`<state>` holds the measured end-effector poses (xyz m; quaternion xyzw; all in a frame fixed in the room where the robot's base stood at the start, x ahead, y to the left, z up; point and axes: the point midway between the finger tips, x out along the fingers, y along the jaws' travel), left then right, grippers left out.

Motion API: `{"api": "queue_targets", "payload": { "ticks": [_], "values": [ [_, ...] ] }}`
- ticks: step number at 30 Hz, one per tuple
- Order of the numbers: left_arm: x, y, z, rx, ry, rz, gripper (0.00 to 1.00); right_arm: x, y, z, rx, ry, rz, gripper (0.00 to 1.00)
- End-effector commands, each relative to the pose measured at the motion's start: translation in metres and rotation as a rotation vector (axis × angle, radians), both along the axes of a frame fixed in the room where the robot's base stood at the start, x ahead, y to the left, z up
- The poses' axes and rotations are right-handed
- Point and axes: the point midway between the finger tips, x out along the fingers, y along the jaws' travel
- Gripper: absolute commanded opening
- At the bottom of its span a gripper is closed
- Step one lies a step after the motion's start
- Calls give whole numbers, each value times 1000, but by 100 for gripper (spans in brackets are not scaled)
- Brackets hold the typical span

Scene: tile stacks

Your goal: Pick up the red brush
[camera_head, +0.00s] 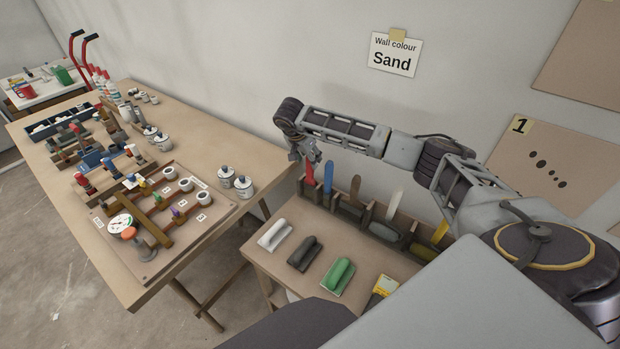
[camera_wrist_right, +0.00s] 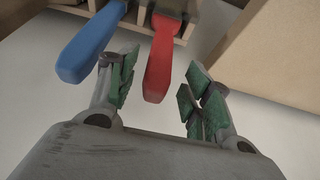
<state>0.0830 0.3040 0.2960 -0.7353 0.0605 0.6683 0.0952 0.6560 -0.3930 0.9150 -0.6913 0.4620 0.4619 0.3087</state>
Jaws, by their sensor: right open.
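The red brush (camera_head: 309,174) stands handle-up in the left end of a wooden rack (camera_head: 381,226). Its lower part is hidden in the rack. My right gripper (camera_head: 304,155) is above it at the rack's left end. In the right wrist view the red brush (camera_wrist_right: 161,58) shows its handle end between the two open green-padded fingers of my right gripper (camera_wrist_right: 160,88). The handle looks clear of both pads. The left gripper is not in view.
A blue handle (camera_head: 328,178) stands right beside the red one, close to one finger in the wrist view (camera_wrist_right: 90,42). More handles stand further right. White, dark and green trowel-like tools lie on the bench in front. A cluttered table (camera_head: 262,150) stands to the left.

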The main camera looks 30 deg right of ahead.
Motion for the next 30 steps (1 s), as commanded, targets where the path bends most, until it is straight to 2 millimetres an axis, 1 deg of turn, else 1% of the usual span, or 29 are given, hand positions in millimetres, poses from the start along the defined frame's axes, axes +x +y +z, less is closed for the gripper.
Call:
{"api": "queue_targets", "payload": {
  "ticks": [3, 8, 15, 19, 26, 30],
  "values": [
    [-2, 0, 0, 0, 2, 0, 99, 0, 0, -1, 0, 0, 0, 50],
    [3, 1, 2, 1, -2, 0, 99, 0, -4, -8, 0, 2, -1, 50],
    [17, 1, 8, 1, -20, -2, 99, 2, -15, -31, 0, 3, -1, 50],
    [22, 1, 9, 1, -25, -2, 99, 5, -18, -42, 1, 2, 0, 50],
    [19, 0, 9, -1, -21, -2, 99, 6, -21, -47, 0, 0, 1, 50],
    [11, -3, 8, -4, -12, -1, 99, 6, -21, -47, 0, 0, 0, 50]
  ]
}}
